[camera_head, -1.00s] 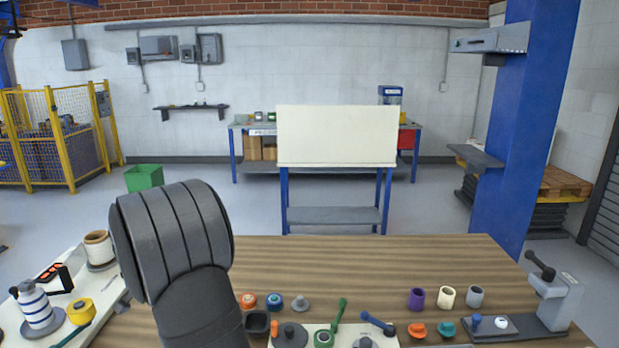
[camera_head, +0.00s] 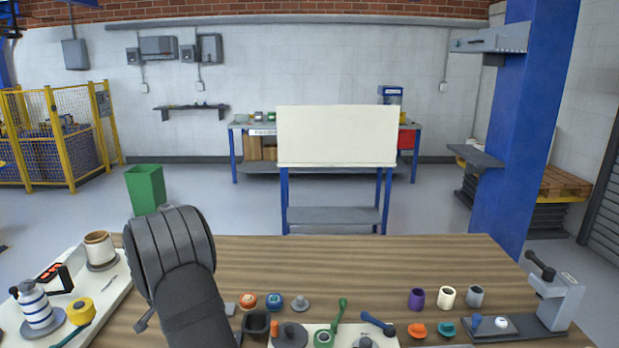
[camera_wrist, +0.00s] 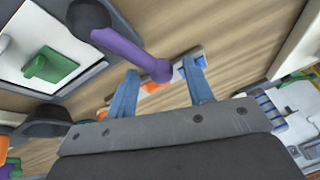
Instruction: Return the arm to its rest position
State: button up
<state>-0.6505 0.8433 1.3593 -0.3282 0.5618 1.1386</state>
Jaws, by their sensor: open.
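My arm (camera_head: 175,265) rises over the left part of the wooden table in the head view, its dark grey ribbed joint uppermost. In the wrist view my gripper (camera_wrist: 157,68) has its two blue fingers spread apart, with nothing held between them. A purple handle (camera_wrist: 135,55) and small orange and blue pieces show beyond and around the fingers. The fingertips are not clearly visible in the head view, so their height above the table cannot be told.
A white tray (camera_head: 118,292) with a striped bottle (camera_head: 34,305), yellow roll (camera_head: 80,310) and spool (camera_head: 99,248) lies left. A black cup (camera_head: 256,324) and several small parts stand right of my arm. A grey press (camera_head: 552,296) stands far right. The table's back middle (camera_head: 370,260) is clear.

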jog(key=shift+x, duration=0.9)
jog(key=shift+a+f, duration=0.15)
jog(key=shift+s+a+n+y, duration=0.2)
jog(key=shift+a+n+y, duration=0.15)
jog(key=shift+n, duration=0.45)
